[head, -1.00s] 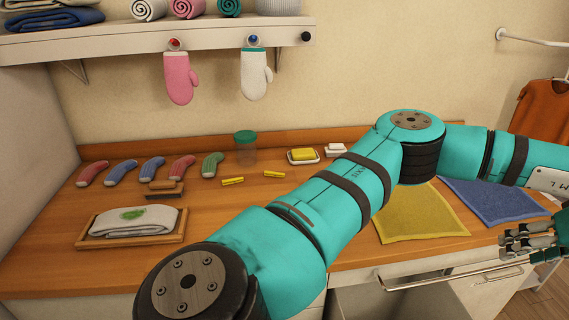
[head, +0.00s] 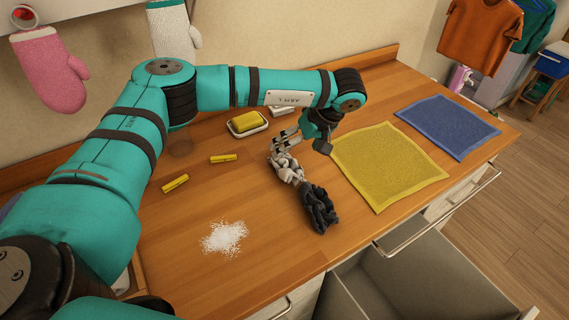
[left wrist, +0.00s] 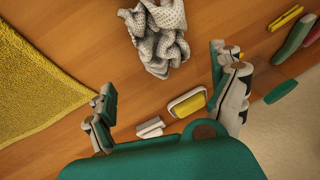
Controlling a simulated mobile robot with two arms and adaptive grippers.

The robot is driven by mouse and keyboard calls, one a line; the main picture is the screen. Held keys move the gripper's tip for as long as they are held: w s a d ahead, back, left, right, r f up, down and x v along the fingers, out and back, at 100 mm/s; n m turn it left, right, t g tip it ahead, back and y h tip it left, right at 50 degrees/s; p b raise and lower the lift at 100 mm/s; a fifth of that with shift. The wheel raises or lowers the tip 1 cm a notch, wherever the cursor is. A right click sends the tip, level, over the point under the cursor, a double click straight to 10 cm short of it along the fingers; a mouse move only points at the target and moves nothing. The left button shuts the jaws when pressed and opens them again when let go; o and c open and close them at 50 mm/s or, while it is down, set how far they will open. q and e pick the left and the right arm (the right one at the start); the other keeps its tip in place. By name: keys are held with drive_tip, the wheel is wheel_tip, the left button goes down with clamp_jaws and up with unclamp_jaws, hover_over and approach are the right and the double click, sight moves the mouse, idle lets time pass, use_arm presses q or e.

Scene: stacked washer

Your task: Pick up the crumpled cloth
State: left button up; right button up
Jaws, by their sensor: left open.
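The crumpled cloth (head: 289,167) lies on the wooden counter in the head view. The left wrist view shows a pale dotted crumpled cloth (left wrist: 158,38) at the top, partly cut off by the frame. My left gripper (head: 283,145) is open above the pale end in the head view. In the left wrist view the open fingers (left wrist: 162,78) stand apart, with the cloth ahead between them, not gripped. My right gripper is not in view.
A yellow cloth (head: 390,165) and a blue cloth (head: 449,125) lie flat to the right. A soap dish (head: 249,124), yellow pegs (head: 175,183) and white powder (head: 224,237) are on the counter. A drawer (head: 410,280) stands open in front.

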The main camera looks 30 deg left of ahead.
sight(289, 159)
use_arm(q)
drive_tip(key=shift+s+f, duration=0.15)
drive_tip(key=x, duration=0.1)
drive_tip(key=p+x, duration=0.1)
drive_tip(key=x, duration=0.1)
drive_tip(key=p+x, duration=0.1)
drive_tip(key=shift+s+a+f, duration=0.1)
drive_tip(key=shift+s, duration=0.25)
drive_tip(key=shift+a+f, duration=0.15)
drive_tip(key=shift+f, duration=0.1)
drive_tip(key=shift+d, duration=0.2)
drive_tip(key=shift+c, duration=0.9)
drive_tip(key=shift+a, duration=0.1)
drive_tip(key=c, duration=0.7)
drive_tip(key=shift+c, duration=0.4)
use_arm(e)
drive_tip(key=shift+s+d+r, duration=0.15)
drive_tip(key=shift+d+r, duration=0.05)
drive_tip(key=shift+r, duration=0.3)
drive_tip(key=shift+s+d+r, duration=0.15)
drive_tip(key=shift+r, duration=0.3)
